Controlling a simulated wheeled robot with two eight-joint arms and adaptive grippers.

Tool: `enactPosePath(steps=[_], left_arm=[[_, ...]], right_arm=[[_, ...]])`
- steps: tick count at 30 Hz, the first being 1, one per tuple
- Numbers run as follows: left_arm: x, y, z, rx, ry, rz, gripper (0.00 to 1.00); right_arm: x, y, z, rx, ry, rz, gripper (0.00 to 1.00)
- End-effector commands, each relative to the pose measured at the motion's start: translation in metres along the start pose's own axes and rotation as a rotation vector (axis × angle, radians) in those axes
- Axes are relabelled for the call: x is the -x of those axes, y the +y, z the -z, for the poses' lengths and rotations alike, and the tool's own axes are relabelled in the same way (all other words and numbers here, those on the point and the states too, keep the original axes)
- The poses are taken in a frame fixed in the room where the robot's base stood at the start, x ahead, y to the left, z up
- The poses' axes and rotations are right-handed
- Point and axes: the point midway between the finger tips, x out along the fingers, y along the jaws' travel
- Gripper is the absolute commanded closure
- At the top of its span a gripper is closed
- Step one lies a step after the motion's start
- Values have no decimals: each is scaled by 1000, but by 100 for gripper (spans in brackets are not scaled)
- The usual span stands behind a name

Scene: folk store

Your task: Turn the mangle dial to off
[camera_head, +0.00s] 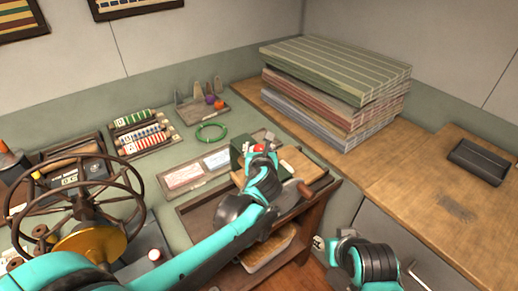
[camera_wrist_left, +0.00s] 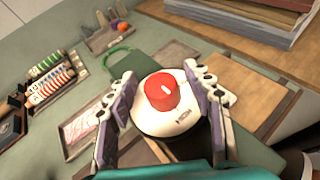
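The mangle dial is a red round knob (camera_wrist_left: 162,92) with a short white mark, on a pale round base (camera_wrist_left: 155,122) in the left wrist view. The mark slants; the setting it stands at is not legible. My left gripper (camera_wrist_left: 160,73) is open, one finger on each side of the dial, with a visible gap to the red knob. In the head view the red knob (camera_head: 256,149) shows just past my left gripper (camera_head: 262,157), which hides most of the base.
A dark spoked handwheel (camera_head: 75,205) stands at the left. A green ring (camera_head: 211,132), trays and racks of small items lie on the green table. A stack of striped cloth (camera_head: 335,85) is behind, and a dark tray (camera_head: 479,161) is on the right counter.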

Motion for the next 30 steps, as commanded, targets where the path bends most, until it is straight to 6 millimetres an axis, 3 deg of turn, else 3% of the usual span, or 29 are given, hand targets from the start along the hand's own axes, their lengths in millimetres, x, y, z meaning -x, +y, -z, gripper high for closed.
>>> enactPosePath(steps=[1, 6, 20, 30], left_arm=[[0, 0, 0, 0, 0, 0, 59], [0, 0, 0, 0, 0, 0, 99], [0, -2, 0, 31, 4, -74, 99], [0, -2, 0, 136, 17, -326, 99]], right_arm=[[0, 0, 0, 0, 0, 0, 60], [0, 0, 0, 0, 0, 0, 60], [2, 0, 1, 0, 0, 0, 60], [7, 0, 5, 0, 0, 0, 60]])
